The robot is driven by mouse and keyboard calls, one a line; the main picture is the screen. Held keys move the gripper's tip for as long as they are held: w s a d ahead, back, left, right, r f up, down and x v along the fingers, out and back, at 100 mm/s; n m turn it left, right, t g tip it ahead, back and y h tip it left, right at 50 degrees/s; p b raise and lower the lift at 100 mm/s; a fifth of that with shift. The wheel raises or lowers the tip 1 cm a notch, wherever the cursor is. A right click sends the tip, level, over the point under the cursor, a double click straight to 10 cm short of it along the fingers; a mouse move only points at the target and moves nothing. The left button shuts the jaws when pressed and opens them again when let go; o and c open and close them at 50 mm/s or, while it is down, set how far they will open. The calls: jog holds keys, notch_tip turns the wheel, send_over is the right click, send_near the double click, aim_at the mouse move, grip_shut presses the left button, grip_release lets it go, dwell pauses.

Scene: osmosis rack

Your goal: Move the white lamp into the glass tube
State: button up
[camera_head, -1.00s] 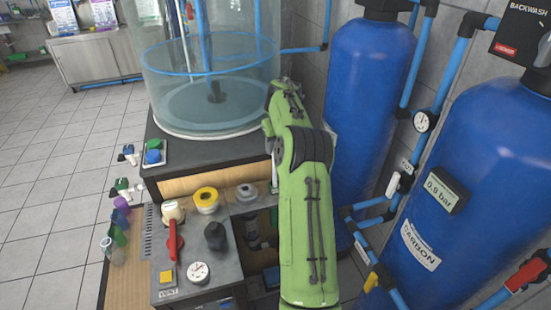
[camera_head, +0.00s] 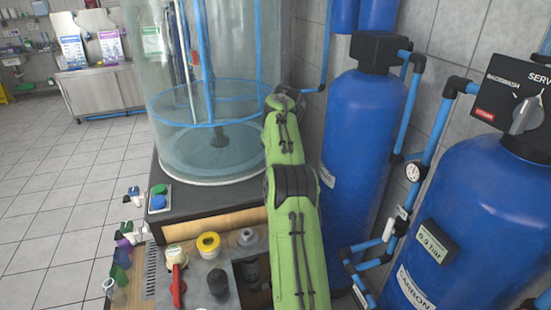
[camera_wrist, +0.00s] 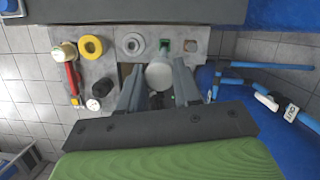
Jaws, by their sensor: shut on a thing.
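In the wrist view, my gripper (camera_wrist: 160,90) points down at the grey panel, its two dark fingers on either side of a pale whitish round-ended piece, which looks like the white lamp (camera_wrist: 160,73). It is seen nearly end-on, so its length and tilt are unclear. In the head view my green arm hides the gripper and the lamp. A large clear glass cylinder (camera_head: 165,100) with a blue ring stands behind the panel.
The grey panel (camera_wrist: 97,68) carries a yellow ring (camera_head: 208,244), a red-handled valve (camera_head: 177,280) and a black knob (camera_head: 218,282). Blue tanks (camera_head: 362,140) with blue pipes stand close on the right. Small coloured bottles (camera_head: 120,258) line the left edge. Open tiled floor lies left.

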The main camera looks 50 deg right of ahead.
jog(key=w+a+f, duration=0.5)
jog(key=a, duration=0.4)
jog(key=shift+a+f, duration=0.15)
dwell(1.1)
notch_tip(320, 180, down, 4)
jog(key=b, duration=0.3)
jog(key=shift+f+b, duration=0.15)
jog(key=shift+b, duration=0.15)
notch_tip(320, 180, down, 7)
jog(key=b, duration=0.6)
jog(key=shift+b, duration=0.3)
notch_tip(320, 180, down, 7)
jog(key=b, duration=0.6)
jog(key=shift+b, duration=0.3)
